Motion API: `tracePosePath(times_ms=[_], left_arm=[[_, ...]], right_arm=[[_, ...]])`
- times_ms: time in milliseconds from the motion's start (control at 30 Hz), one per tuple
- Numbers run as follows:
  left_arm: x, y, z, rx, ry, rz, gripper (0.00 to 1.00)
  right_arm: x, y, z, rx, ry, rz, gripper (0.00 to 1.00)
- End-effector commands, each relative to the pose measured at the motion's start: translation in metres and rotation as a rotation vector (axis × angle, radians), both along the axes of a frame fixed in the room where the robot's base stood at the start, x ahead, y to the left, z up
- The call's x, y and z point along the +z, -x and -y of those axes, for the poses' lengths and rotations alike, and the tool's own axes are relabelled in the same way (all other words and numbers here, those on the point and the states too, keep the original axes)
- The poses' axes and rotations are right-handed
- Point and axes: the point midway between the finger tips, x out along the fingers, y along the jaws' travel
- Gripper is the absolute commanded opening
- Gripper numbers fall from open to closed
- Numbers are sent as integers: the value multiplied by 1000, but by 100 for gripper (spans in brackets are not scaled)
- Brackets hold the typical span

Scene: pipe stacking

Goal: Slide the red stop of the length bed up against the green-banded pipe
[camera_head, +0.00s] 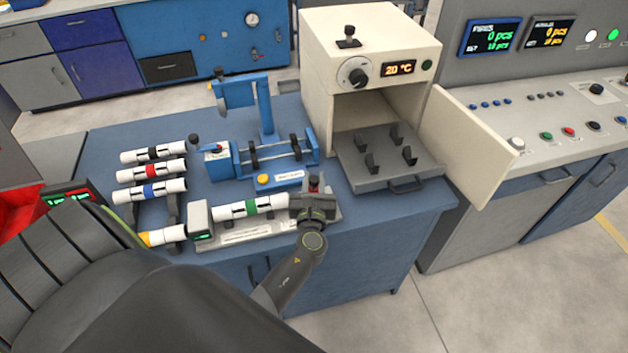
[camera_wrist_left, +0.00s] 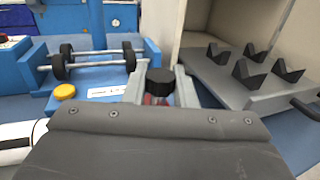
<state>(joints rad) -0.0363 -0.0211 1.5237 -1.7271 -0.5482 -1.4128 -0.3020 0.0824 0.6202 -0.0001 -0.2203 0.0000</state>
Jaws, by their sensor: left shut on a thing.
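The length bed (camera_head: 237,237) lies along the front of the blue table. The white pipe with the green band (camera_head: 251,207) lies on it, its left end near a grey box with a green display (camera_head: 199,220). The red stop (camera_head: 314,183) with its black knob is at the bed's right end. My left gripper (camera_head: 315,196) is shut on the stop; in the left wrist view the stop's black knob (camera_wrist_left: 160,80) shows between the two fingers. My gripper hides the pipe's right end, so I cannot tell if stop and pipe touch. My right gripper is not in view.
Pipes with black (camera_head: 153,153), red (camera_head: 150,170) and blue (camera_head: 150,190) bands lie on a rack at left; a yellow-banded one (camera_head: 162,236) is below. A blue fixture (camera_head: 275,155) stands behind the bed. An open oven (camera_head: 368,65) with a grey tray (camera_head: 392,174) is at the right.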

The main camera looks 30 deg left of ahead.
Motion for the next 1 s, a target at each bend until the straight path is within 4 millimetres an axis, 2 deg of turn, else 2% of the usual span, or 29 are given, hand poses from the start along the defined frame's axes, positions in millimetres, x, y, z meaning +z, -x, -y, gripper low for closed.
tracePosePath(times_ms=[167,400,500,833,867,1000], left_arm=[[0,10,-10,2,-2,-1,1],[-1,50,-44,2,-5,-3,1],[0,59,-51,4,-3,-2,1],[-2,64,-55,7,-4,-5,3],[-2,64,-55,7,-4,-6,29],[-2,64,-55,6,-4,-6,45]], right_arm=[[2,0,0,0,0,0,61],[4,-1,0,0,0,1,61],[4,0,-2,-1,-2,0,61],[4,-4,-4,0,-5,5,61],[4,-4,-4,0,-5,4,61],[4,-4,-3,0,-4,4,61]])
